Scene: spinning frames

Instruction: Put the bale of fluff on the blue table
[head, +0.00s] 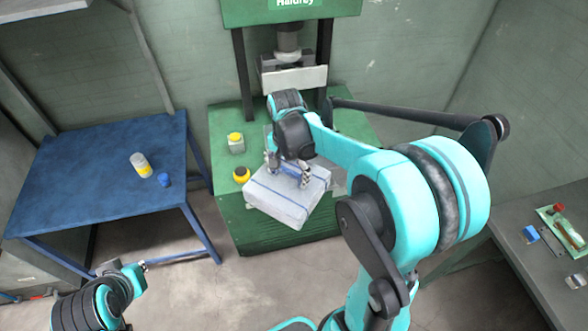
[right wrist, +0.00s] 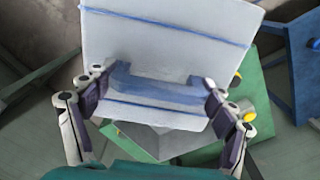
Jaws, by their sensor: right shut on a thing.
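The bale of fluff (head: 288,203) is a pale, block-shaped bundle with blue straps. It is at the front of the green press in the head view, and its underside is hidden, so I cannot tell whether it touches the press bed. My right gripper (head: 287,173) is on its top, shut on it. In the right wrist view the two fingers (right wrist: 155,105) close on a blue band of the bale (right wrist: 165,40). The blue table (head: 95,170) stands to the left of the press. My left gripper (head: 135,272) is at the bottom left, empty, its fingertips too small to judge.
A grey bench (head: 530,260) is at right.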

